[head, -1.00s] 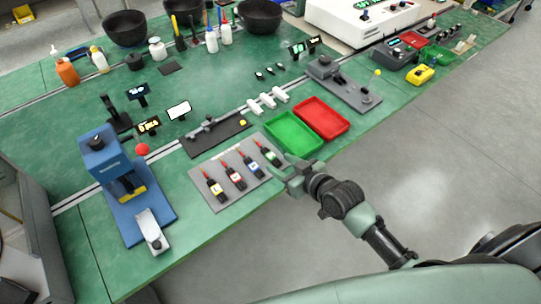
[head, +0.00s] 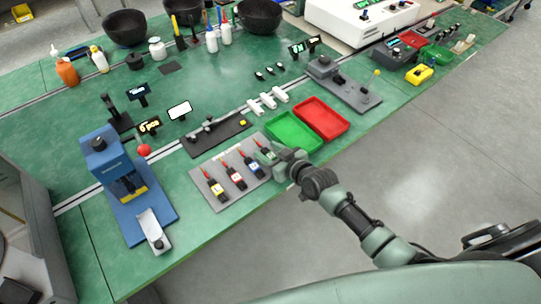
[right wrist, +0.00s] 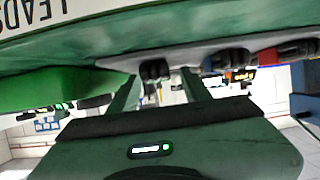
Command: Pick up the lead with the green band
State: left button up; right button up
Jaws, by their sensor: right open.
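The lead with the green band (head: 264,149) lies on the grey mat (head: 208,193), at the right end of a row of leads. Its near part is hidden by my right gripper (head: 273,161), which is over the mat's right end. In the right wrist view, the open fingers of my right gripper (right wrist: 163,82) stand on either side of a dark lead end (right wrist: 154,70); I cannot tell whether they touch it. Leads with blue (head: 253,167), red (head: 237,179) and yellow (head: 218,190) bands lie to the left. My left gripper is not in view.
A green tray (head: 270,133) and a red tray (head: 343,126) stand just behind and right of my right gripper. A dark fixture (head: 215,139) lies behind the mat. A blue press (head: 103,160) stands at the left. The table's front edge is close to the mat.

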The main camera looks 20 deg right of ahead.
grip_shut()
jog(key=shift+r, duration=0.15)
